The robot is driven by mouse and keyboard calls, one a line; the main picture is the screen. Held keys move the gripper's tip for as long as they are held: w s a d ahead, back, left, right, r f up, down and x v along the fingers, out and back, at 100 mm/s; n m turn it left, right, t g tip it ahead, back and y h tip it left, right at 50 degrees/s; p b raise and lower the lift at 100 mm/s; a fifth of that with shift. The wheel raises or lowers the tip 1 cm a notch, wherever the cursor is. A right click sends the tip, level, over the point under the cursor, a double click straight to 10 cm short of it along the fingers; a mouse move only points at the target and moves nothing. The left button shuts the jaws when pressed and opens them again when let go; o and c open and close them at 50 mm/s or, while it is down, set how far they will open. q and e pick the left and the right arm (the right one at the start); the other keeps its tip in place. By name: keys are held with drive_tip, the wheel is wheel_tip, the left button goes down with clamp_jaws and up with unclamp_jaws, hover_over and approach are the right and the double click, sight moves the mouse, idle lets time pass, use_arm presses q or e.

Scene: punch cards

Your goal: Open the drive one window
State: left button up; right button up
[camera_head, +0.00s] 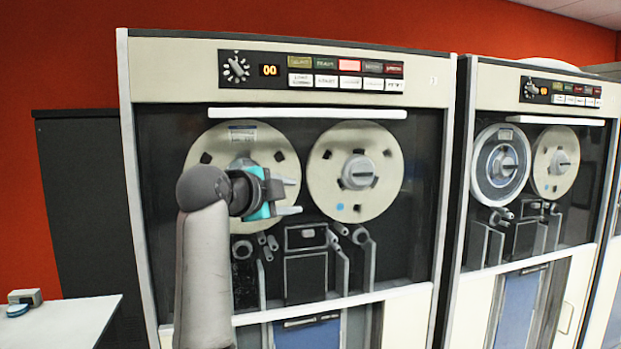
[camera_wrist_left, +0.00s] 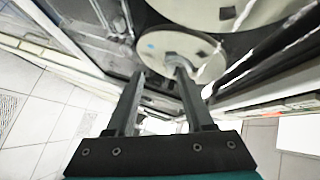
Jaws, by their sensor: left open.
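The nearer tape drive (camera_head: 438,95) has a wide dark window (camera_head: 415,220) with a white bar (camera_head: 308,113) along its top edge. The window looks closed, though the clear pane itself is hard to make out. Two pale reels (camera_head: 335,196) show behind it. My left gripper (camera_head: 292,196) is open and empty in front of the left reel, below the bar, with its fingers pointing right. It hides part of that reel. In the left wrist view the open fingers (camera_wrist_left: 160,75) have nothing between them, and a reel (camera_wrist_left: 205,60) shows beyond. My right gripper is not in view.
A control panel (camera_head: 315,73) with a knob and lit buttons is above the window. A second drive (camera_head: 465,90) with its own window bar (camera_head: 555,120) stands to the right. A white table (camera_head: 60,325) with small items is at lower left.

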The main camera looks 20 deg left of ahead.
use_arm(q)
drive_tip(key=s+r+m+t+h+p, duration=0.15)
drive_tip(key=s+r, duration=0.25)
drive_tip(key=r, duration=0.4)
drive_tip(key=s+r+m+t+y+b, duration=0.1)
drive_tip(key=s+r+m, duration=0.2)
drive_tip(key=s+r, duration=0.3)
drive_tip(key=p, duration=0.5)
approach(312, 113)
drive_tip(key=shift+h, duration=0.25)
drive_tip(key=w, duration=0.4)
drive_tip(key=w+d, duration=0.1)
drive_tip(key=w, duration=0.2)
drive_tip(key=shift+w+d, duration=0.1)
drive_tip(key=shift+w, duration=0.05)
drive_tip(key=shift+w+d+f+p, duration=0.15)
drive_tip(key=shift+w+p, duration=0.35)
drive_tip(key=shift+w, duration=0.35)
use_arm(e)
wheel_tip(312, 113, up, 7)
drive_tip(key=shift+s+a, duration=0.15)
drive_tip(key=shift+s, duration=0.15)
use_arm(q)
clamp_jaws()
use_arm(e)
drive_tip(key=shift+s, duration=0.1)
